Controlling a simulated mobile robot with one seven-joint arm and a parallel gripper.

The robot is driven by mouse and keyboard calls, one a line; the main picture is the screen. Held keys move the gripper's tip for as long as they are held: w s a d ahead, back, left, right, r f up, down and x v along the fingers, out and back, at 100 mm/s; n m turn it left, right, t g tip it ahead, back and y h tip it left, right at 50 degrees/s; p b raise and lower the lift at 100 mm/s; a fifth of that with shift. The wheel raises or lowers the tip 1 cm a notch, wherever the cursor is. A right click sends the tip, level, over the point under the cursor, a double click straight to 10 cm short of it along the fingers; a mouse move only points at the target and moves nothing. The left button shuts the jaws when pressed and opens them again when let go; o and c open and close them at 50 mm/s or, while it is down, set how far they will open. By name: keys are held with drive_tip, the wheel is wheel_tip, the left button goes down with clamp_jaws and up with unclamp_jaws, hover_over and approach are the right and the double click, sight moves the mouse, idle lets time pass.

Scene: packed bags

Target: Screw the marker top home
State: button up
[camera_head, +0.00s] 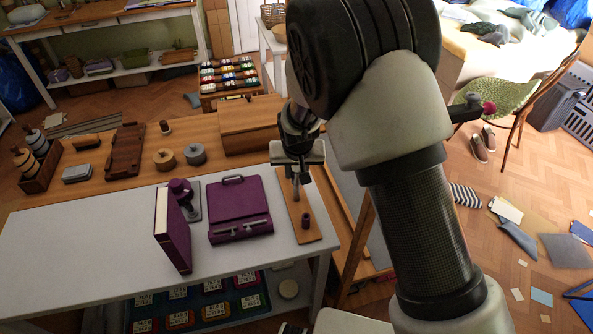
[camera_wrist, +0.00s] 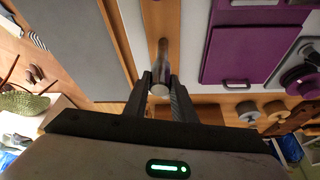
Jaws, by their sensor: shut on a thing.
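A narrow wooden board (camera_head: 312,232) lies at the right end of the white table. My gripper (camera_head: 296,178) points down over its far part. In the wrist view, my gripper (camera_wrist: 160,86) has its two dark fingers close around the pale end of a slim grey piece (camera_wrist: 161,62), which looks like the marker or its top. Its darker shaft reaches toward the board. I cannot tell whether top and body meet or any thread is engaged. A small dark purple cylinder (camera_head: 305,220) stands on the board's near end, apart from my gripper.
A purple case (camera_head: 240,214) lies left of the board. A standing purple binder (camera_head: 172,230) and a purple-topped grey device (camera_head: 186,197) are further left. A wooden box (camera_head: 250,127) stands behind. The table's left part is clear.

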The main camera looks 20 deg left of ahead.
drive_tip(key=shift+f+b, duration=0.6)
drive_tip(key=shift+f, duration=0.15)
drive_tip(key=o, duration=1.1)
drive_tip(key=shift+r, duration=0.1)
drive_tip(key=v, duration=1.7)
drive_tip(key=shift+r, duration=0.15)
